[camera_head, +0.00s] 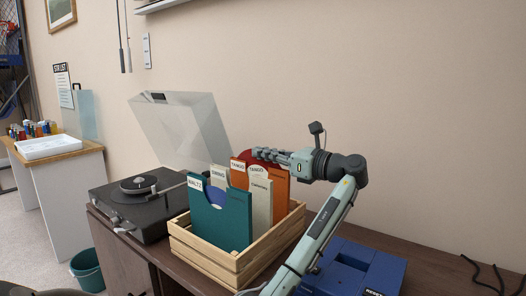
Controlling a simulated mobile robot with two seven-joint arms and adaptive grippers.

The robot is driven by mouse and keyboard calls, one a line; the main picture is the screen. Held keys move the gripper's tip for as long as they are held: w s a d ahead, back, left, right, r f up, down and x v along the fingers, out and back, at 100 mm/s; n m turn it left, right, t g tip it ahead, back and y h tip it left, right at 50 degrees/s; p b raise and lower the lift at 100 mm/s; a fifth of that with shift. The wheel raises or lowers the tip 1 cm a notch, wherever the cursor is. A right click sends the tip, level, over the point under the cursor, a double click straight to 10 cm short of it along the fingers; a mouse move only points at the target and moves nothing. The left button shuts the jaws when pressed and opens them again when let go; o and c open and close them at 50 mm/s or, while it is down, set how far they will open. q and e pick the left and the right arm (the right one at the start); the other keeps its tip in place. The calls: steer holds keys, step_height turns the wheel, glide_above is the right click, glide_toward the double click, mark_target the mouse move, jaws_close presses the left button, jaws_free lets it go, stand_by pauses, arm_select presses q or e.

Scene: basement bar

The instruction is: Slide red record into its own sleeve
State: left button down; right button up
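The red record (245,158) shows as a rounded red edge above the sleeves at the back of the wooden crate (205,256). Its lower part is hidden. An orange-red sleeve (281,192) stands upright there; another orange piece with a "TANGO" label (238,175) shows to its left. I cannot tell how deep the record sits in a sleeve.
The crate also holds a teal "WALTZ" sleeve (222,222) and cream sleeves (260,200). A turntable (137,207) with raised clear lid (182,128) stands left. A blue box (352,268) is at right, a white tray (48,147) on the far-left table.

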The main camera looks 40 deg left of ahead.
arm_select(q)
steer(key=shift+f, duration=0.35)
stand_by(0.3)
steer(key=shift+f, duration=0.45)
steer(key=shift+f, duration=0.45)
stand_by(0.4)
steer(key=c, duration=2.2)
jaws_free()
steer(key=o, duration=0.6)
steer(key=shift+c, duration=0.2)
steer(key=shift+c, duration=0.3)
jaws_close()
